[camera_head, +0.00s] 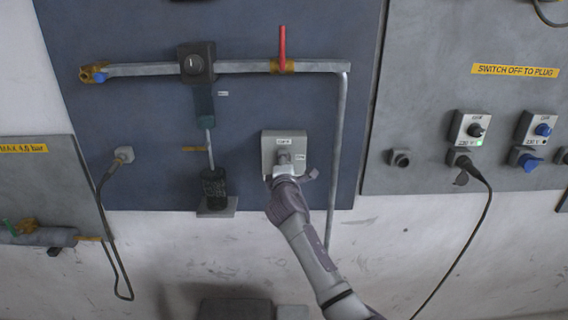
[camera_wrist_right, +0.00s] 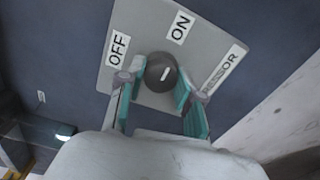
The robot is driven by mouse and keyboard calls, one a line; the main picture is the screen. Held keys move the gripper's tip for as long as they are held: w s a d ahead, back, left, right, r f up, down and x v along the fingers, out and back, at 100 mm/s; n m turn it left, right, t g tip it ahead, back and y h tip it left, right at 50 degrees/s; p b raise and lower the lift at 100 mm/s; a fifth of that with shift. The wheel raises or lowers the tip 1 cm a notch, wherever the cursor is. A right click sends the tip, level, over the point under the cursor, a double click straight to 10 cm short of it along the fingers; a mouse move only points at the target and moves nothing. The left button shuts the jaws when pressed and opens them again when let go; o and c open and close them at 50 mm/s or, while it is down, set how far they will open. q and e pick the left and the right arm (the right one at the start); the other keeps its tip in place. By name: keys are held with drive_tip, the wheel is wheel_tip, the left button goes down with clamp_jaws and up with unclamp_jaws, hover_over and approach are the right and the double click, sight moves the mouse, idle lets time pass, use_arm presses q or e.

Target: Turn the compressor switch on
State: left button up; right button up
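The compressor switch is a dark round knob (camera_wrist_right: 156,84) with a short white line on a grey plate (camera_wrist_right: 207,15). The plate bears the labels OFF and ON and a partly covered label ending in "RESSOR". The white line on the knob slants up towards ON. My right gripper (camera_wrist_right: 161,77) has one teal finger on each side of the knob, and both tips appear to touch it. In the head view the switch box (camera_head: 270,150) is on the blue panel, its lower part hidden behind my right gripper (camera_head: 284,164). My left gripper is in neither view.
Left of the box a valve (camera_head: 197,62) sits on a grey pipe with a red-handled lever (camera_head: 282,48). The pipe drops close to the right of my right arm. A panel with knobs and a plugged black cable (camera_head: 478,225) is at the right.

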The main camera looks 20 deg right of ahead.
drive_tip(key=o, duration=0.4)
drive_tip(key=shift+o, duration=0.2)
drive_tip(key=shift+s, duration=0.1)
drive_tip(key=v, duration=1.1)
drive_tip(key=shift+s+a, duration=0.15)
drive_tip(key=shift+s, duration=0.2)
drive_tip(key=shift+f, duration=0.1)
